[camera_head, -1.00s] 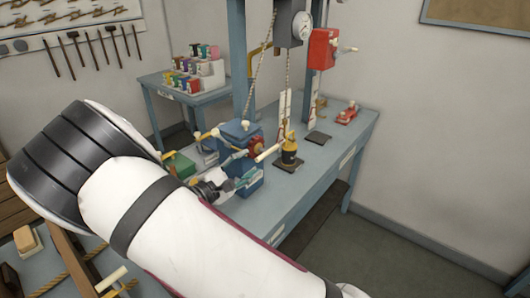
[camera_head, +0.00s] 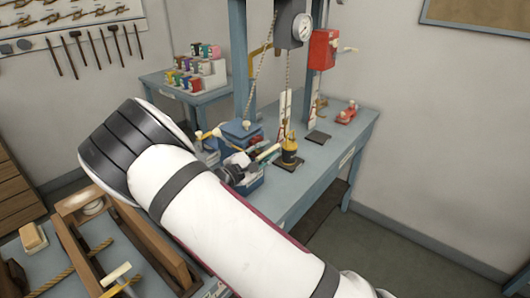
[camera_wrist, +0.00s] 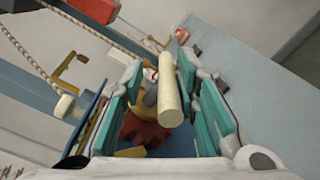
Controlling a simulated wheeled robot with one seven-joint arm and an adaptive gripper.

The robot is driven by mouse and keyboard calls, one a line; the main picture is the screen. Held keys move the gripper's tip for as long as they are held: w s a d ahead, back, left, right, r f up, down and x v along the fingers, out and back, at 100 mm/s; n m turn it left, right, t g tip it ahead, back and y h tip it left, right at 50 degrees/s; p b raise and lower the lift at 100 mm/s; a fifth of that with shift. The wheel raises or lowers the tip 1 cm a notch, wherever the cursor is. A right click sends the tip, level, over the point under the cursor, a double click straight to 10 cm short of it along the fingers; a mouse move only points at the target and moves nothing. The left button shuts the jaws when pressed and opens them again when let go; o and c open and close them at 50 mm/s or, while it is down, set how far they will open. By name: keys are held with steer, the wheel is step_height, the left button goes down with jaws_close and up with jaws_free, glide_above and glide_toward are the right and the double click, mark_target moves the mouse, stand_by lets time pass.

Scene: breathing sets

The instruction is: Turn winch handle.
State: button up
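The winch is a blue box (camera_head: 238,130) on the blue bench, partly hidden by my arm. Its cream cylindrical handle (camera_wrist: 169,92) stands between my gripper's teal-padded fingers in the wrist view, with the red hub (camera_wrist: 146,132) behind it. My gripper (camera_head: 262,156) is beside the winch's right side in the head view. Its fingers are apart, and gaps show on both sides of the handle, more clearly on the left. Whether either pad touches the handle is hard to tell.
A yellow-and-black object (camera_head: 289,150) stands close to the right of my gripper. A red box (camera_head: 322,48) is on the post. The bench's right front is fairly clear.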

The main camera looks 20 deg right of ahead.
jaws_close()
steer(key=shift+r, duration=0.15)
steer(key=shift+r+y+p, duration=0.1)
steer(key=shift+y+p, duration=0.2)
steer(key=shift+w+g, duration=0.1)
steer(key=shift+g, duration=0.3)
steer(key=o, duration=0.7)
jaws_free()
steer(key=shift+c, duration=0.2)
